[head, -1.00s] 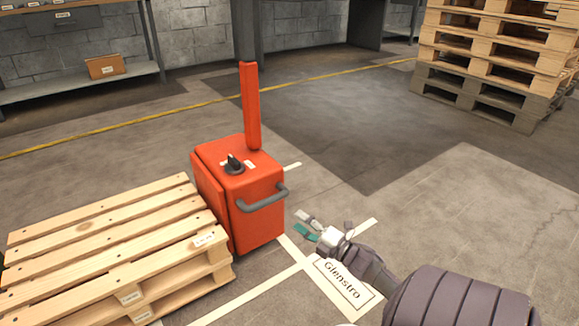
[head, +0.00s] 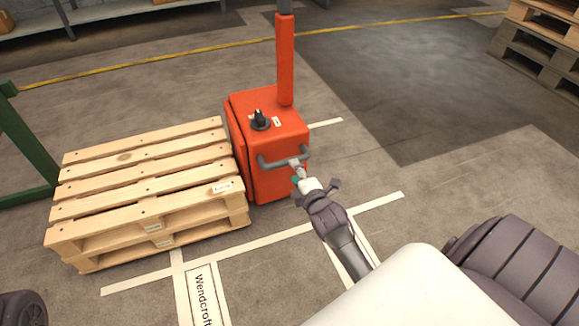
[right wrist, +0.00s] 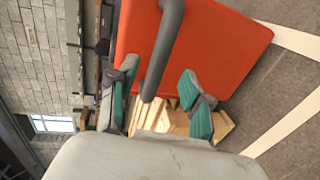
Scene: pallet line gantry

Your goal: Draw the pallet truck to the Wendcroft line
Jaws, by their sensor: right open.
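The orange-red pallet truck (head: 270,165) stands upright with a grey handle bar (head: 268,162) on its front and a black knob on top. Wooden pallets (head: 150,185) stand against its left side. The Wendcroft label (head: 203,300) lies on the floor in front of the pallets, beside white tape. My right gripper (head: 298,172) is at the right part of the bar. In the right wrist view, the open fingers (right wrist: 163,98) are on either side of the bar (right wrist: 160,50), not closed on it. My left gripper is not in view.
White tape lines (head: 285,235) cross the floor in front of the truck. A green frame post (head: 22,140) stands at the left. A pallet stack (head: 540,45) stands at the back right. The floor behind the truck is clear up to the yellow line (head: 180,58).

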